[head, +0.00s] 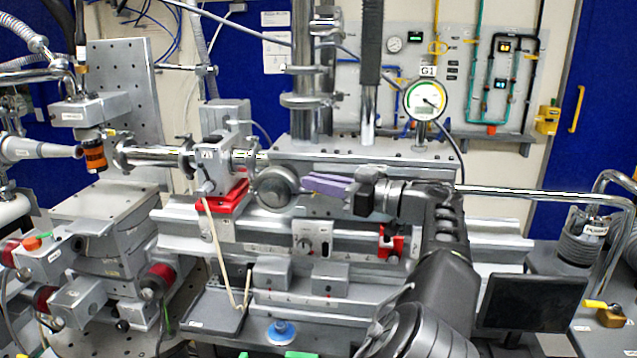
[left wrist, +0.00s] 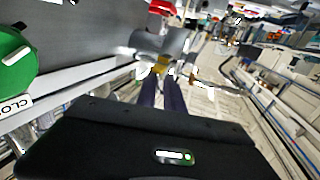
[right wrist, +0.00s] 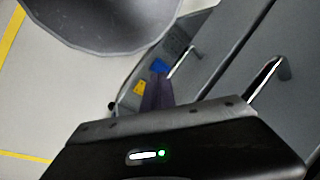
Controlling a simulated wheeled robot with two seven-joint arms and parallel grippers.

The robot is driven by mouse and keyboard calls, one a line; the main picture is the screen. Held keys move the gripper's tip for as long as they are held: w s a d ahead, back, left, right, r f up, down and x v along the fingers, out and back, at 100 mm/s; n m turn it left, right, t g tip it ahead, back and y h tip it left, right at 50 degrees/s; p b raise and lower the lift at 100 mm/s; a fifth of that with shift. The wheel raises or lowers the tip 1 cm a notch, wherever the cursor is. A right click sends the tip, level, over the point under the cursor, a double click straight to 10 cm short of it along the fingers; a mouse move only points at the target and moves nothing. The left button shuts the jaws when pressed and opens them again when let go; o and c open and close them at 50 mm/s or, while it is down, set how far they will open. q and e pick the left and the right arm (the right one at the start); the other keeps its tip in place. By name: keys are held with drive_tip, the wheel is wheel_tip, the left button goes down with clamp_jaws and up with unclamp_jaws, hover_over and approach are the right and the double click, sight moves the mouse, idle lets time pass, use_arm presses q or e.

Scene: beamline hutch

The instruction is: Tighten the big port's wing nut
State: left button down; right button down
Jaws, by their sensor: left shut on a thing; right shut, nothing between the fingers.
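My left gripper (head: 308,186), with purple fingers, reaches the round grey port (head: 275,187) at mid-bench in the head view. In the left wrist view, the left gripper (left wrist: 162,80) is shut on a small brass-coloured piece (left wrist: 161,66), which appears to be the wing nut, beside a grey metal fitting (left wrist: 175,43). The fingertips partly cover the nut, and its angle cannot be told. In the head view I cannot make out the nut. My right gripper (right wrist: 157,82) is shut and empty in the right wrist view, and I do not see it in the head view.
A gauge (head: 425,100) stands behind my left arm. A red clamp block (head: 222,196) and hanging cord (head: 215,240) lie left of the port. A dark monitor (head: 530,302) is at the right. A rounded grey body (right wrist: 100,25) is close above the right fingers.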

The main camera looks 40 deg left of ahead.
use_arm(q)
drive_tip(key=m+t+b, duration=0.1)
drive_tip(key=b, duration=0.3)
drive_tip(key=m+t+b, duration=0.1)
drive_tip(key=t+b, duration=0.1)
drive_tip(key=b, duration=0.3)
drive_tip(key=m+t+b, duration=0.1)
drive_tip(key=t+b, duration=0.1)
drive_tip(key=b, duration=0.2)
drive_tip(key=shift+s, duration=0.35)
drive_tip(key=c, duration=1.6)
unclamp_jaws()
drive_tip(key=shift+b, duration=0.3)
drive_tip(key=shift+c, duration=0.2)
drive_tip(key=shift+d, duration=0.1)
drive_tip(key=d+b, duration=0.1)
drive_tip(key=d, duration=0.6)
drive_tip(key=shift+s+d, duration=0.35)
drive_tip(key=shift+s, duration=0.1)
